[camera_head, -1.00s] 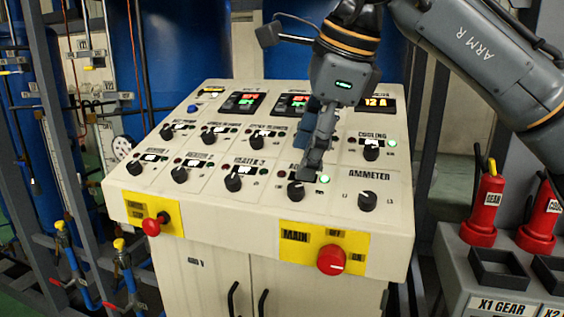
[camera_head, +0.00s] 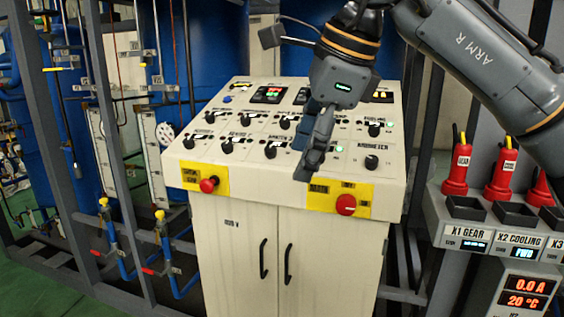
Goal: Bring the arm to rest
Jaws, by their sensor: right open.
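My right gripper (camera_head: 312,162) hangs in front of the control panel (camera_head: 228,166), with its fingers pointing down. It is open and holds nothing. Its fingers overlap the lower right part of the panel in the picture and hide a knob and labels there; I cannot tell whether they touch the panel. My right arm (camera_head: 470,50), marked ARM R, comes in from the upper right. My left gripper is not in view.
The white cabinet (camera_head: 252,231) carries two red buttons, one on the left (camera_head: 209,185) and one at the right (camera_head: 346,205). Red connectors (camera_head: 459,170) stand on a grey unit at right. Blue pipes and valves (camera_head: 112,243) stand at left. Green floor (camera_head: 45,284) shows at lower left.

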